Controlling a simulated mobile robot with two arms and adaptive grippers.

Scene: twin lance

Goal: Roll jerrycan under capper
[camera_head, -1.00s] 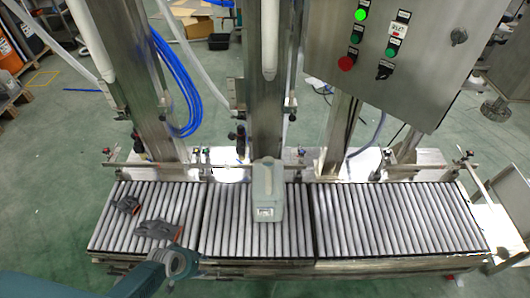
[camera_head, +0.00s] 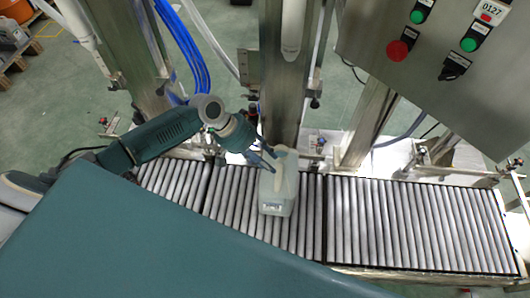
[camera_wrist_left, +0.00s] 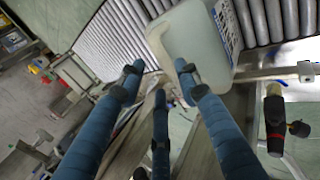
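A pale translucent jerrycan (camera_head: 277,192) stands on the roller conveyor (camera_head: 420,225), in front of a metal column (camera_head: 283,95). It has a white label low on its near face. A white cylindrical head (camera_head: 291,25) hangs above and behind it. My left gripper (camera_head: 266,160) is at the can's upper left side. In the left wrist view the gripper's blue fingers (camera_wrist_left: 157,78) are spread, with the jerrycan (camera_wrist_left: 192,45) beside the right finger; I cannot tell whether they touch. No can body lies between the fingers. My right gripper is not in view.
A control box (camera_head: 455,60) with buttons hangs at the upper right. My teal arm link covers the lower left and part of the conveyor. Blue hoses (camera_head: 185,45) hang behind the left arm. The rollers right of the can are clear.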

